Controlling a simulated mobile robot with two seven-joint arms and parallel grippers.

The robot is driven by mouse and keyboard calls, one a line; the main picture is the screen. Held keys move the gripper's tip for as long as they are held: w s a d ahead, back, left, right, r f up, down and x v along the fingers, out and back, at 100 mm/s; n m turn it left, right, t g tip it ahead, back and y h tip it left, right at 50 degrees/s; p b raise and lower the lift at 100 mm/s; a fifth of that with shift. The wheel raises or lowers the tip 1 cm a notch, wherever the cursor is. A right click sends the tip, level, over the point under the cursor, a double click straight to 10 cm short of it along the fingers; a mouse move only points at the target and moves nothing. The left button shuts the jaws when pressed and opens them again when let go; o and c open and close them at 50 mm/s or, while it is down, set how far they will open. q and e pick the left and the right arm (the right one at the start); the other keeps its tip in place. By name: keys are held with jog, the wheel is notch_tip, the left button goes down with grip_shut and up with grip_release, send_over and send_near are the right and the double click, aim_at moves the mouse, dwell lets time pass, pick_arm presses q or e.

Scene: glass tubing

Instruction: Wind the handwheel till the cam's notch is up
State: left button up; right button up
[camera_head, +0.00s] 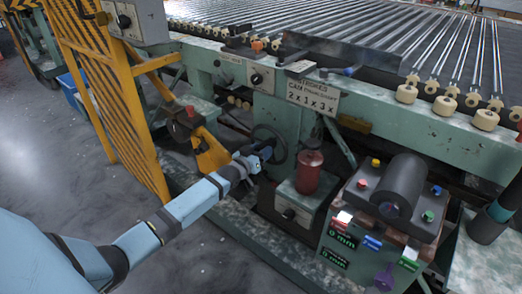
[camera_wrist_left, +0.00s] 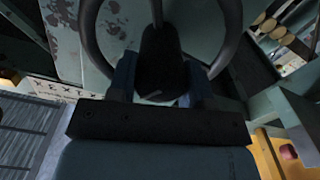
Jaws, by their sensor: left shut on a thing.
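The handwheel (camera_head: 281,151) is a dark ring on the front of the green machine frame. In the left wrist view its rim (camera_wrist_left: 88,34) curves around a dark central part. My left gripper (camera_head: 262,152) is at the wheel. In the left wrist view my left gripper (camera_wrist_left: 160,82) has its blue fingers on either side of the dark central part and is shut on it. The fingers hide some of the wheel. I cannot make out the cam or its notch, though a white sign (camera_head: 313,95) above carries the word CAM. My right gripper is not in view.
A red cylinder (camera_head: 310,172) stands on a green box right of the wheel. A control box (camera_head: 352,238) with coloured buttons and a dark roller is further right. A yellow guard (camera_head: 105,95) stands left of my arm. Glass tubes lie across the machine top.

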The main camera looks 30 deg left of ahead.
pick_arm(q)
jog(key=shift+r+n+p, duration=0.15)
jog(key=shift+n+p, duration=0.4)
jog(key=shift+n, duration=0.05)
jog(key=shift+n+p, duration=0.65)
jog(key=shift+n, duration=0.45)
jog(key=shift+f+n+p, duration=0.2)
jog(key=shift+n+p, duration=0.15)
jog(key=shift+n, duration=1.05)
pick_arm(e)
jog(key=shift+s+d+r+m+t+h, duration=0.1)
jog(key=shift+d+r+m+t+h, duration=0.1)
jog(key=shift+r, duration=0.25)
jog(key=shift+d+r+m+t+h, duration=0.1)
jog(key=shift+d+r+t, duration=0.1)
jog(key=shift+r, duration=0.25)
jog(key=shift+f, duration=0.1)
pick_arm(q)
jog(key=o, duration=1.3)
jog(key=shift+s, duration=0.25)
jog(key=s+a+p, duration=0.1)
jog(key=s+p, duration=0.3)
jog(key=s, duration=0.9)
jog(key=shift+s, duration=0.2)
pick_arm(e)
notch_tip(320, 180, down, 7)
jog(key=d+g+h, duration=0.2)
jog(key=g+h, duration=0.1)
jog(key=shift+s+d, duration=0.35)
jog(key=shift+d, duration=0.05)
